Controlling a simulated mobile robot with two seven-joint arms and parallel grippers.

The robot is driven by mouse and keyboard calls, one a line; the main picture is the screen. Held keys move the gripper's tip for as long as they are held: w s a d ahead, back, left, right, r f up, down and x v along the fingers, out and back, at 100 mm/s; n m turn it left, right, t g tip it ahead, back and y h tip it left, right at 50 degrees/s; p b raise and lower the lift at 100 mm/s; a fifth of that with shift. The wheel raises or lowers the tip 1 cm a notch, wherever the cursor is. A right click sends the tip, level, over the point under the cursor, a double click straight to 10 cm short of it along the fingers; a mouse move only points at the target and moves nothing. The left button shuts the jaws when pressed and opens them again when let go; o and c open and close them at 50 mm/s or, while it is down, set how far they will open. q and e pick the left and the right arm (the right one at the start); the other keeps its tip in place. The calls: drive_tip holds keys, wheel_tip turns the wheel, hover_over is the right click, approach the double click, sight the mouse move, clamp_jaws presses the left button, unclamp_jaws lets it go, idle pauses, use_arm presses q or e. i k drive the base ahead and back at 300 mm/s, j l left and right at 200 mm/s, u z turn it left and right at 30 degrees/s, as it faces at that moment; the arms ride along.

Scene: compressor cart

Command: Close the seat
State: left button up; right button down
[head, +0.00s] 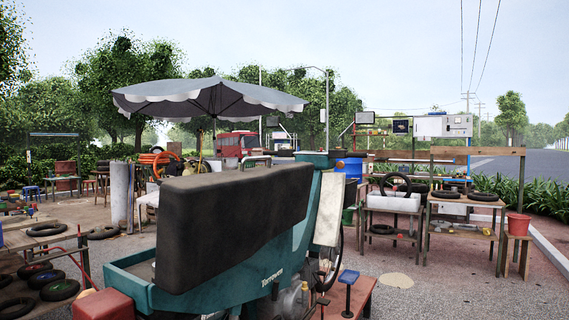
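The seat (232,222) is a long black cushion in the middle of the head view, close in front of me. Its broad dark face is up on edge, so it looks raised above the teal scooter-like body (262,275). An open teal tray-like part (128,270) shows below its left end. The hinge and most of the space under the seat are hidden. Neither of my grippers is in view.
A red block (103,305) is at the lower left. A small blue-topped stand (348,277) is on the right. Benches with tyres (483,197) and a white basin (393,202) stand behind. A grey umbrella (208,98) is farther back. Gravel at the lower right is clear.

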sight(209, 224)
drive_tip(key=i+l, duration=0.15)
drive_tip(key=i, duration=0.25)
drive_tip(key=i+l, duration=0.2)
drive_tip(key=i, duration=0.2)
drive_tip(key=i+l, duration=0.15)
drive_tip(key=i, duration=0.2)
